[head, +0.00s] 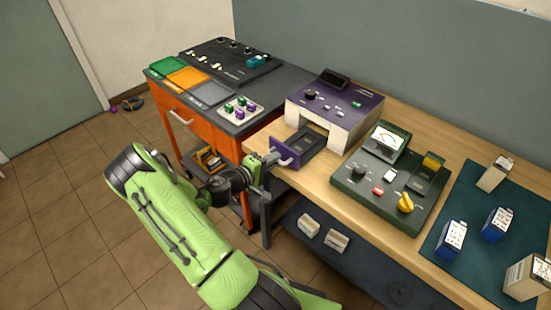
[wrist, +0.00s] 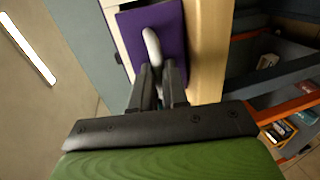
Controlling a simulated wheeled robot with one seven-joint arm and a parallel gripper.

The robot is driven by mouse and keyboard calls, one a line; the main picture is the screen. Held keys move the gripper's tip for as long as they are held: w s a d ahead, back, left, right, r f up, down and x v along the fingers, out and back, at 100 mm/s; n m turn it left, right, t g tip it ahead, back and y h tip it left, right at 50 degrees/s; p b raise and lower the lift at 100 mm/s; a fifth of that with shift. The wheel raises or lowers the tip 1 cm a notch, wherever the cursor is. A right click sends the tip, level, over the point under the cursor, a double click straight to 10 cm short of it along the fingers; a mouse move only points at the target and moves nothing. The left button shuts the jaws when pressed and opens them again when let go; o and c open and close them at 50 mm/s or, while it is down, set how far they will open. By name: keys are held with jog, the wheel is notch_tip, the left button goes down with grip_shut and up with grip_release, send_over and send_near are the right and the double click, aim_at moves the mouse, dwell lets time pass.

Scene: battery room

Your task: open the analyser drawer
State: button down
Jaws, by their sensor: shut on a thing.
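The analyser (head: 330,112) is a white box with a purple top panel on the wooden bench. Its drawer (head: 303,145) is pulled out toward me, with a dark tray showing behind a purple front. The purple drawer front also shows in the wrist view (wrist: 128,40), with a pale curved handle (wrist: 152,45) on it. My gripper (head: 262,165) is at the drawer front in the head view. In the wrist view my gripper (wrist: 158,85) has its two dark fingers closed around the lower part of the handle. The far end of the tray is inside the analyser.
A dark green meter device (head: 350,190) stands right of the drawer on the bench. A teal mat (head: 460,235) with several small boxes lies farther right. An orange cart (head: 200,135) with trays stands left. The floor (head: 60,220) is open at left.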

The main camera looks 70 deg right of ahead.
jog(key=shift+f, duration=0.1)
jog(key=c, duration=1.1)
grip_release()
jog(key=shift+c, duration=0.2)
jog(key=v, duration=1.5)
jog(key=shift+w+a+p, duration=0.25)
jog(key=shift+a+p, duration=0.1)
jog(key=shift+p, duration=0.05)
